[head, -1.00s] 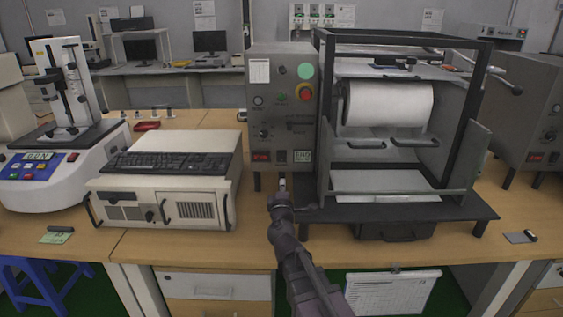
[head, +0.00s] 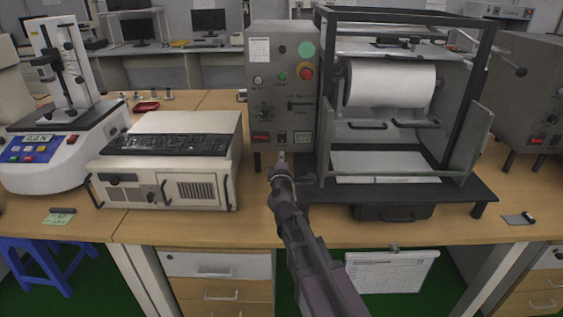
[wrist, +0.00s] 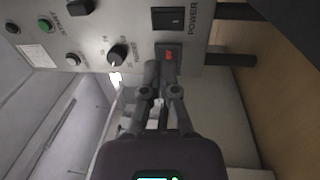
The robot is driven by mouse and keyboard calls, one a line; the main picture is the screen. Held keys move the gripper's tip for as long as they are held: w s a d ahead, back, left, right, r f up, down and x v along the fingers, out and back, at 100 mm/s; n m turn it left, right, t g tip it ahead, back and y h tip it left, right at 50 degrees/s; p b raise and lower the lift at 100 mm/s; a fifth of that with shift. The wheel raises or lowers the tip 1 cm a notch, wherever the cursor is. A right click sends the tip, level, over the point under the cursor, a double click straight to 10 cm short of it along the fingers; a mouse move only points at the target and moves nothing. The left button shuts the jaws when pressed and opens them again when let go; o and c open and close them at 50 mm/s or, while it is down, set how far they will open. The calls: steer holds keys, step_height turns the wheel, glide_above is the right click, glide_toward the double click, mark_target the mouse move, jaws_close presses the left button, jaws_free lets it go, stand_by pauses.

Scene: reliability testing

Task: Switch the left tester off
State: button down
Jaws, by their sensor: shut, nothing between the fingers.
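The left tester (head: 264,105) is the grey machine in the middle of the head view. Its front panel carries a red emergency button, knobs, a red-lit window (head: 261,138) and a dark power switch (head: 282,138) low down. In the wrist view the panel appears turned sideways; the black switch (wrist: 167,18) is beside the word POWER, and the red-lit window (wrist: 168,55) lies nearer my fingers. My gripper (wrist: 161,70) is shut and empty, close in front of the panel's lower part. In the head view my gripper (head: 282,158) shows just below the switch. Contact cannot be told.
A white computer case with a keyboard (head: 165,160) stands left of the tester. The black base plate and open frame (head: 400,200) with a white roll are to the right. Another grey tester (head: 535,100) stands farther right. The wooden bench front (head: 240,230) is mostly clear.

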mark_target(282, 135)
steer(key=w, duration=0.6)
steer(key=w+r+p, duration=0.1)
steer(key=w, duration=0.3)
steer(key=shift+s+r, duration=0.1)
steer(key=shift+w+r, duration=0.1)
steer(key=shift+w, duration=0.15)
steer(key=shift+s, duration=0.1)
steer(key=s+r+p, duration=0.1)
steer(key=s+p, duration=0.1)
steer(key=s, duration=1.2)
steer(key=shift+r, duration=0.35)
